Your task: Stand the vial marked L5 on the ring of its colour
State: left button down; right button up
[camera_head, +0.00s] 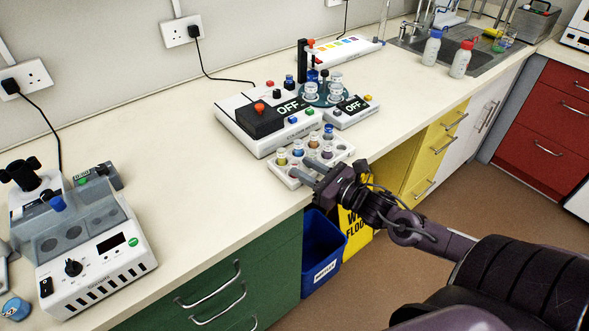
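A white rack (342,154) near the bench's front edge holds several small vials with coloured caps, among them a yellow-capped vial (282,157) and a blue-capped vial (328,132). The vial markings are too small to read, so I cannot tell which is L5. My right gripper (303,170) is at the rack's front side, its two fingers apart and pointing left over the rack's near edge. I see nothing between the fingers. A white board with coloured patches (348,47) lies at the back; I cannot make out rings on it. My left gripper is not in view.
A grey-and-white machine (95,255) stands at the left. Two bottles (461,60) stand near the sink (480,72). The bench between machine and rack is clear.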

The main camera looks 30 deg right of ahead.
aim_at(295, 163)
jog(key=shift+x, duration=1.85)
jog(key=shift+f, duration=0.1)
grip_shut()
